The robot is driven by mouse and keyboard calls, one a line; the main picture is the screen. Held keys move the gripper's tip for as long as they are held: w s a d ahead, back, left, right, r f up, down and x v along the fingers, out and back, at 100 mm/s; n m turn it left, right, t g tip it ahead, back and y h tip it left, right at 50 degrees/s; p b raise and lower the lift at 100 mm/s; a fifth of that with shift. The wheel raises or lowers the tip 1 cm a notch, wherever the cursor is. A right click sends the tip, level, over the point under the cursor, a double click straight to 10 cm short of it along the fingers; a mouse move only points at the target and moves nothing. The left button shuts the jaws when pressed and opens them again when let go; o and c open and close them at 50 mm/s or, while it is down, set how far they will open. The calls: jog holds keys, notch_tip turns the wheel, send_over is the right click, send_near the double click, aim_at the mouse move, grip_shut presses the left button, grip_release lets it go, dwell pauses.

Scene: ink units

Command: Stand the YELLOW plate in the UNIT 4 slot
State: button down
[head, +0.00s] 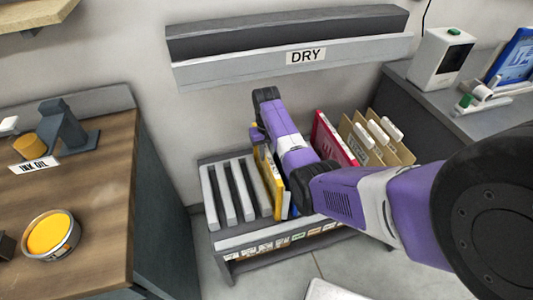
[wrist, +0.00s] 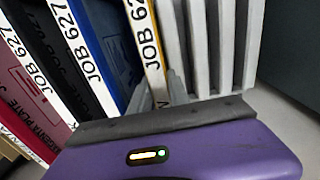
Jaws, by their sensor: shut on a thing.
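The yellow plate (head: 268,182) stands upright in the grey slotted rack (head: 240,239), just right of the bare grey dividers. In the wrist view the yellow plate (wrist: 147,40) shows its white JOB 627 edge between the blue plate (wrist: 88,50) and the dividers (wrist: 200,45). My gripper (wrist: 165,88) is shut on its near edge. In the head view my arm hides the fingers. The labels (head: 275,248) along the rack front are too small to read, so I cannot tell which slot is UNIT 4.
A black plate (wrist: 55,50) and a magenta plate (wrist: 25,90) stand beyond the blue one. Tan folders (head: 375,140) stand at the rack's right. The slots left of the yellow plate look empty. The DRY shelf (head: 290,60) hangs behind; a wooden counter (head: 90,190) stands left.

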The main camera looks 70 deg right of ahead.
jog(key=c, duration=1.2)
grip_release()
jog(key=shift+f, duration=0.1)
jog(key=shift+o, duration=0.2)
notch_tip(320, 180, up, 8)
jog(key=shift+f, duration=0.1)
notch_tip(320, 180, up, 5)
jog(key=p, duration=0.5)
